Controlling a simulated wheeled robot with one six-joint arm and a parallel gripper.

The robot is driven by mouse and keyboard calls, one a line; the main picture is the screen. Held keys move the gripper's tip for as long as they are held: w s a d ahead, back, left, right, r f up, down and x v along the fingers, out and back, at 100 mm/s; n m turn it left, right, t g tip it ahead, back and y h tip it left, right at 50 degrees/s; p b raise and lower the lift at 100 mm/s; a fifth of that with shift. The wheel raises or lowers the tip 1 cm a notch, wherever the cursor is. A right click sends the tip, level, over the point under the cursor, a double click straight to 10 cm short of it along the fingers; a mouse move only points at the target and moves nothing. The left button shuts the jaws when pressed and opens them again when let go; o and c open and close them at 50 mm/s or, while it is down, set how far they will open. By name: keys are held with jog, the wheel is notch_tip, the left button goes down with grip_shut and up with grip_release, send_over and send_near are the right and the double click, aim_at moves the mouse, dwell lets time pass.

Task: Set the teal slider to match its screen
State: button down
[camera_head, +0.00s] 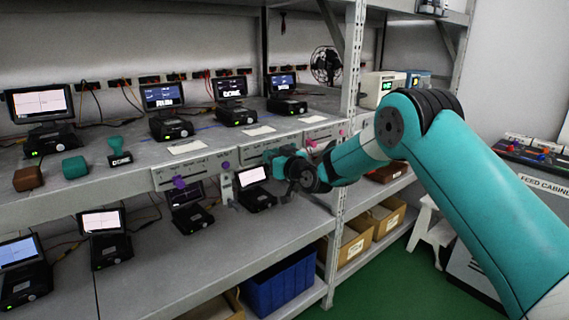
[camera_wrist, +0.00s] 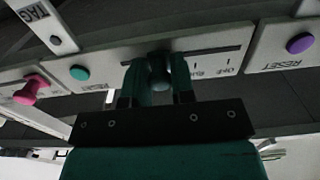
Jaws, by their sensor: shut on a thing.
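The teal slider knob (camera_wrist: 160,72) sits on a pale panel (camera_wrist: 115,68) at one end of a dark slot, in the wrist view. My gripper (camera_wrist: 158,84) is shut on the knob, with a finger on each side. Printed marks run along the slot, partly hidden by the fingers. A teal button (camera_wrist: 79,73) is on the same panel. In the head view my gripper (camera_head: 272,157) is at the shelf's front edge and hides the knob. Several lit screens stand on the shelf, such as this one (camera_head: 231,87); which belongs to the teal slider is unclear.
A purple slider (camera_head: 179,182) and purple button (camera_head: 226,165) are on the panel to the left. A pink knob (camera_wrist: 33,88) is on the neighbouring panel. A hanging tag (camera_wrist: 45,22) is close to the teal panel. Small devices crowd the lower shelf.

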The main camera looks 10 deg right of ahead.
jog(key=c, duration=1)
grip_release()
jog(key=shift+a, duration=0.1)
jog(key=shift+s, duration=0.15)
jog(key=b+v, duration=0.7)
jog(key=v, duration=1)
jog(key=shift+s, duration=0.1)
